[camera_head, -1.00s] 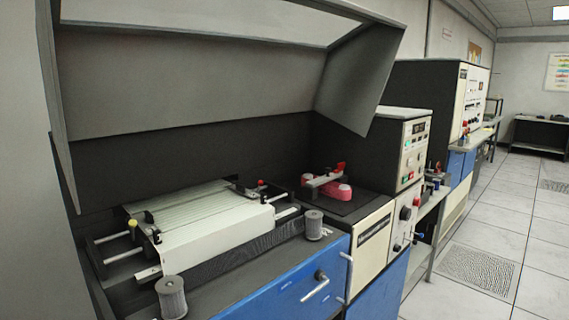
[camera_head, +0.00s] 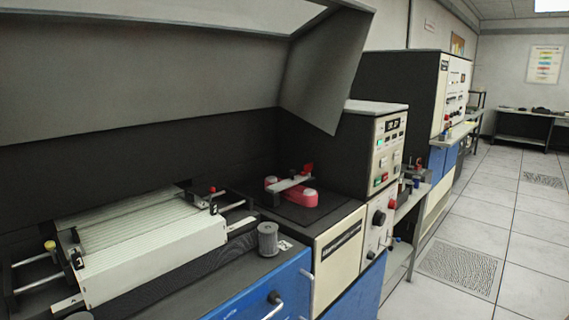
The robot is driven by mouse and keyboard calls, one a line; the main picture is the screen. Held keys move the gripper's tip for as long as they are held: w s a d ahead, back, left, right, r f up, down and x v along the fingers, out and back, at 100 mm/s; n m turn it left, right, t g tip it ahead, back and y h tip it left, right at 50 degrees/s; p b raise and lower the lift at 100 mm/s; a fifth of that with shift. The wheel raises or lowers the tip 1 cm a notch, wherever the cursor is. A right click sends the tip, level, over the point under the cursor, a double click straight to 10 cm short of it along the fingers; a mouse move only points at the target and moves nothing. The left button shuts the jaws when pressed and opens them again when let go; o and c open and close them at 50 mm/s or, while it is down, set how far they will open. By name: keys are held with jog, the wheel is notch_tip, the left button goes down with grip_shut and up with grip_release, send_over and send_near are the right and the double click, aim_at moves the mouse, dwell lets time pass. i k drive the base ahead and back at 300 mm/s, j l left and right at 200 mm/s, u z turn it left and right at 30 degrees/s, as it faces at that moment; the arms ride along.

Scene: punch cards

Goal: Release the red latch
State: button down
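A red latch (camera_head: 307,168) shows as a small red piece at the far right end of a pale bar (camera_head: 290,183). The bar lies across a pinkish-red base (camera_head: 299,197) with rounded pale ends, on the dark top to the right of the card tray. At this size I cannot tell the latch's exact position. My gripper and arm are not in view.
A tray of pale cards (camera_head: 150,250) with rails sits at the left, with a grey cylinder (camera_head: 268,239) beside it. A large grey hood (camera_head: 180,70) hangs above. A control cabinet (camera_head: 384,150) stands right of the latch. Tiled floor (camera_head: 480,235) is free at the right.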

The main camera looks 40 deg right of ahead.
aim_at(307, 168)
jog(key=l+u, duration=0.25)
jog(key=l, duration=0.8)
jog(key=l+u, duration=0.1)
jog(key=l, duration=2.55)
jog(key=i+l, duration=0.25)
jog(key=i, duration=0.2)
jog(key=i+l, duration=0.3)
jog(key=i, duration=0.2)
